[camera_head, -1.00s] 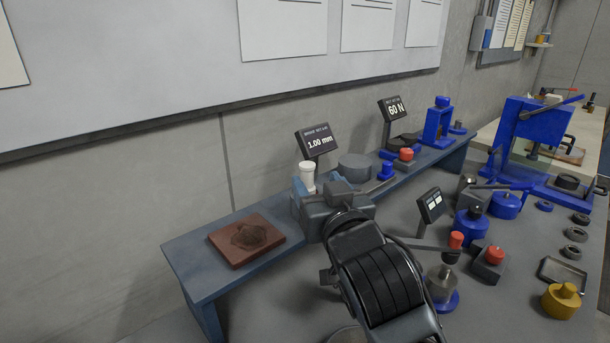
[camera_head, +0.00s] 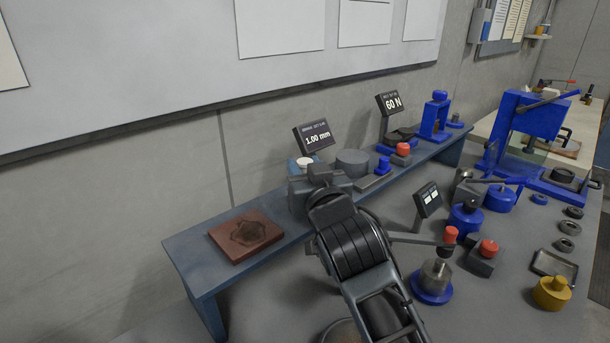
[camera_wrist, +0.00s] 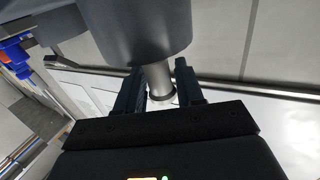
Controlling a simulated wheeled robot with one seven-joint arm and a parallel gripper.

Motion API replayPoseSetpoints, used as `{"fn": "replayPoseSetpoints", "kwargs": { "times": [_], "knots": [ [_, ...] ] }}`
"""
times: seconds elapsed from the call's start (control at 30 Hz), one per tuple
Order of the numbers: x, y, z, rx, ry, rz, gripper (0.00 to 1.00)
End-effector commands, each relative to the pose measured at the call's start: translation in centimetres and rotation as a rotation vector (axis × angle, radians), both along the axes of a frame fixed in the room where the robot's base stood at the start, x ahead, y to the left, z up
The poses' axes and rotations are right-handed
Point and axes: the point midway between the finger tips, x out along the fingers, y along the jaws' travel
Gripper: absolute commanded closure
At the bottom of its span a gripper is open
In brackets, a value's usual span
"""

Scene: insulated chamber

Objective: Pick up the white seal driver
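The white seal driver (camera_head: 304,161) is on the blue shelf, in front of the "1.00 mm" display. In the head view only its pale round top shows; the rest is hidden behind my gripper (camera_head: 318,183). In the wrist view, my gripper (camera_wrist: 160,88) has its two dark fingers on either side of a light grey stem (camera_wrist: 157,78), likely the driver's. The stem joins a wide dark cylinder (camera_wrist: 135,30) at the top of that picture. The fingers are very close to the stem; I cannot tell whether they touch it.
The blue shelf (camera_head: 195,258) also holds a brown plate (camera_head: 246,236), the "1.00 mm" display (camera_head: 313,136) and a grey cylinder (camera_head: 353,163) just right of the driver. A small display (camera_head: 428,200) and several blue and red-topped fixtures crowd the bench to the right.

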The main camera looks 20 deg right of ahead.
Motion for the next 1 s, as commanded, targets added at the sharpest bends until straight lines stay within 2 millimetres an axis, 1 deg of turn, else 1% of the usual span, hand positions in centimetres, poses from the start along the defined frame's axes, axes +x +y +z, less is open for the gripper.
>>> {"fn": "replayPoseSetpoints", "kwargs": {
  "times": [0.03, 0.2, 0.3, 0.53, 0.67, 0.77, 0.9, 0.93, 1.0],
  "knots": [
    [0.0, 0.0, 0.0, 0.0, 0.0, 0.0, 0.71],
    [0.0, 0.0, 0.0, 0.0, 0.0, 0.0, 0.88],
    [0.0, 0.0, 0.0, 0.0, 0.0, 0.001, 0.95],
    [0.0, 0.0, 0.1, 0.0, -0.001, 0.001, 0.96],
    [0.0, 0.0, 0.7, 0.0, -0.003, 0.0, 0.96],
    [0.0, 0.0, 1.6, -0.001, -0.004, 0.0, 0.96],
    [0.0, 0.0, 4.0, 0.0, -0.008, 0.0, 0.96],
    [-0.1, -0.2, 4.6, 0.001, -0.007, -0.002, 0.96],
    [-0.9, -2.0, 5.3, 0.001, -0.005, -0.007, 0.96]
  ]
}}
